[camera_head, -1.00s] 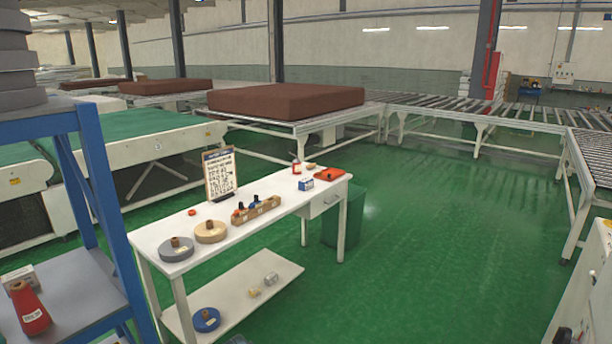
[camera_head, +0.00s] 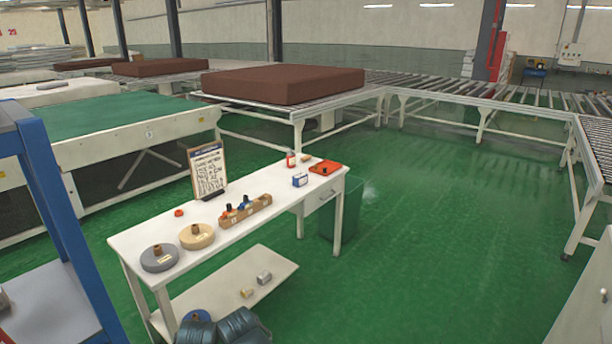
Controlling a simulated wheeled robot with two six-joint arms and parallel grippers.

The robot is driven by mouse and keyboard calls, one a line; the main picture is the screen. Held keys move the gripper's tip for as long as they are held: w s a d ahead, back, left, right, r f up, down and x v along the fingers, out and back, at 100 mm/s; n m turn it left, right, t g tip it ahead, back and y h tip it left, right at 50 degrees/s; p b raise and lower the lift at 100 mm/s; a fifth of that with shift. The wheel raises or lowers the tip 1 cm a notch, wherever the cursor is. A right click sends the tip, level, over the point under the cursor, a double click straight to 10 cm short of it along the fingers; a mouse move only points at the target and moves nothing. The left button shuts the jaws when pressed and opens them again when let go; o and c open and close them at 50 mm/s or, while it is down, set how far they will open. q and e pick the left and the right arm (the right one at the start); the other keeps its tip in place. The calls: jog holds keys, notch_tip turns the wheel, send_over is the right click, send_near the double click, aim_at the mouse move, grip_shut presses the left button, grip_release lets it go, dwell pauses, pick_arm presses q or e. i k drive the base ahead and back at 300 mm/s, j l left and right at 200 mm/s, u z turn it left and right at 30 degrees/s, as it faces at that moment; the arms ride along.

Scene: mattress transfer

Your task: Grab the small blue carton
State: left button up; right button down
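The small blue carton (camera_head: 300,180) is a little blue and white box. It stands on the white table (camera_head: 140,240) towards its far right end, left of an orange tray (camera_head: 325,167) and in front of a small red bottle (camera_head: 291,159). Neither of my grippers can be made out in the head view. Nothing touches or hides the carton.
On the table are a sign board (camera_head: 207,170), a parts holder (camera_head: 245,210) and two tape rolls (camera_head: 159,257). A blue shelf frame (camera_head: 65,200) stands close at left. A green bin (camera_head: 342,208) is behind the table. Green floor (camera_head: 430,250) lies open to the right.

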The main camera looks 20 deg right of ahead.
aim_at(301, 178)
jog(key=i+l, duration=1.2)
jog(key=i+l+z, duration=0.15)
jog(key=i+l, duration=1.05)
jog(key=i, duration=0.15)
